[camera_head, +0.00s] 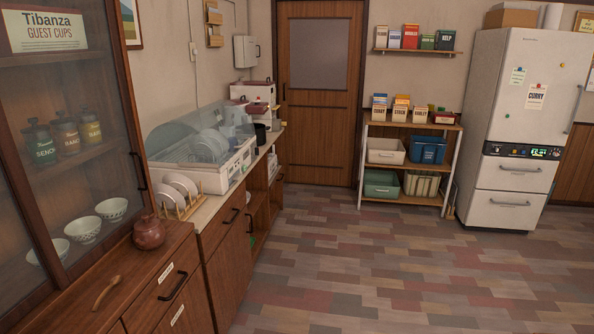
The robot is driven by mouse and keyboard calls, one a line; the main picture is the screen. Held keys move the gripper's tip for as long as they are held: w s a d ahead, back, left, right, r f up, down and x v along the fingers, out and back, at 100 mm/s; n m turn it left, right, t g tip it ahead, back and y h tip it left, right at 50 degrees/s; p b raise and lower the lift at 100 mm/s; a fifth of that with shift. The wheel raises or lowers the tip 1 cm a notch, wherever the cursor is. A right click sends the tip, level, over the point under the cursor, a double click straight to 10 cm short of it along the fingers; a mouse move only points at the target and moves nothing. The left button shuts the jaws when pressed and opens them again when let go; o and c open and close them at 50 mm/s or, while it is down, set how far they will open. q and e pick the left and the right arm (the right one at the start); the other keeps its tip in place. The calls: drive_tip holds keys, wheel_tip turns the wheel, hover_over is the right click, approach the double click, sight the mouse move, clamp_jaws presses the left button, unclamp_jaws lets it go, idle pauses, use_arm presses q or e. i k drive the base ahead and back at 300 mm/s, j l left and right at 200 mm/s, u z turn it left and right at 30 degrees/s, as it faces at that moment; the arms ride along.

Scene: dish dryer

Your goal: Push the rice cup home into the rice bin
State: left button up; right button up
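I cannot make out the rice cup for certain in the head view. A white box-like unit with dark red parts (253,93) stands at the far end of the left counter, beyond the dish dryer. It may be the rice bin, but it is too small and distant to be sure. Neither of my grippers is in view.
A dish dryer (233,164) with a clear cover holds plates on the left counter. A plate rack (180,209), a red-brown jar (149,233) and a glass-fronted cabinet (130,95) are nearer. A shelf unit (411,197) and fridge (511,130) stand at the right. The floor (400,270) is clear.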

sight(277, 124)
drive_tip(key=i+z, duration=0.4)
drive_tip(key=i, duration=1.4)
drive_tip(key=i+u, duration=0.1)
drive_tip(key=i, duration=0.35)
drive_tip(key=i+l+u, duration=0.15)
drive_tip(key=i, duration=0.3)
drive_tip(key=i+l+u, duration=0.1)
drive_tip(key=i, duration=0.35)
drive_tip(key=i+l+u, duration=0.15)
drive_tip(key=i+l, duration=0.15)
drive_tip(key=i+l+u, duration=0.35)
drive_tip(key=l, duration=0.3)
drive_tip(key=i+l+u, duration=0.15)
drive_tip(key=l, duration=0.25)
drive_tip(key=i+l+u, duration=0.2)
drive_tip(key=l, duration=0.2)
drive_tip(key=i+l+u, duration=0.15)
drive_tip(key=l, duration=0.25)
drive_tip(key=l+u, duration=0.15)
drive_tip(key=l, duration=0.25)
drive_tip(key=i+j, duration=0.1)
drive_tip(key=i, duration=0.75)
